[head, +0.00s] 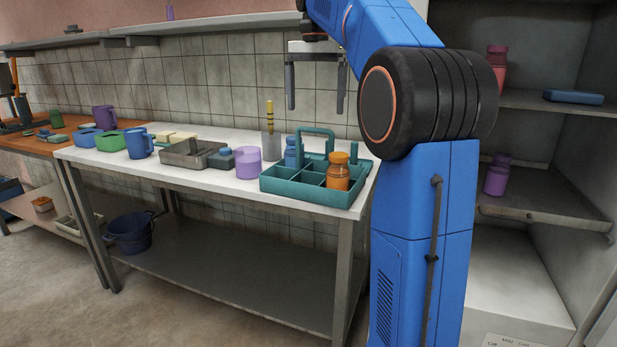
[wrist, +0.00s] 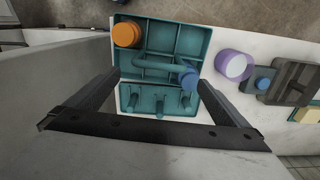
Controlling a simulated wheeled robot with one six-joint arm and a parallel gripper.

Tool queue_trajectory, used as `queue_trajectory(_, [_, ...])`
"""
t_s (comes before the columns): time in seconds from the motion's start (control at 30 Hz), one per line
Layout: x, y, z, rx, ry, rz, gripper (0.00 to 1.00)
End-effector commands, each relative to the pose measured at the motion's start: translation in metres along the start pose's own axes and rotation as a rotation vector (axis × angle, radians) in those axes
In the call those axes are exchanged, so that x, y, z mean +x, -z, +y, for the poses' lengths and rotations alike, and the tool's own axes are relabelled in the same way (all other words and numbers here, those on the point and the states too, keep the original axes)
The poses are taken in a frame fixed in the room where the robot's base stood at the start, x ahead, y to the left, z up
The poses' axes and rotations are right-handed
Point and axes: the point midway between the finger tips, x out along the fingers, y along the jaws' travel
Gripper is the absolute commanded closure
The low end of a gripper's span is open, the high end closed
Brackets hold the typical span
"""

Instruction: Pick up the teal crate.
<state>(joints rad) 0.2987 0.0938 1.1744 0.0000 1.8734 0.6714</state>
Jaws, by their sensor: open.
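The teal crate (head: 297,193) stands on the white table near its right end, with compartments and a raised bar handle (head: 318,131). In the wrist view the crate (wrist: 192,38) lies below my gripper. An orange jar (head: 338,172) stands in one of its compartments, and a blue jar (head: 291,152) stands in another; the blue jar also shows in the wrist view (wrist: 189,77). My gripper (head: 316,104) is open and empty, above and apart from the crate. In the wrist view the fingers (wrist: 160,80) lie left and right of the handle's near side.
A teal rack with pegs (wrist: 158,101) stands close behind the crate. A purple cup (head: 248,162) and a grey tray (head: 186,154) are to the crate's left in the head view. The tiled wall (head: 222,95) is behind, and shelves (head: 545,190) stand at right.

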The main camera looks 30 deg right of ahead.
Motion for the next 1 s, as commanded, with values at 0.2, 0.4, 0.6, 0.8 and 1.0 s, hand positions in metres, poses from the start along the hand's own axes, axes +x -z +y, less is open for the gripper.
queue_trajectory(0.2, [0.04,-0.001,0.001,-0.001,-0.002,-0.002,0.0])
queue_trajectory(0.4, [0.075,-0.002,0.001,-0.001,-0.001,-0.002,0.0])
queue_trajectory(0.6, [0.099,-0.001,0.0,-0.002,0.0,0.0,0.0])
queue_trajectory(0.8, [0.11,-0.002,0.0,-0.002,0.0,0.0,0.0])
queue_trajectory(1.0, [0.135,-0.006,0.002,-0.002,-0.002,-0.002,0.0])
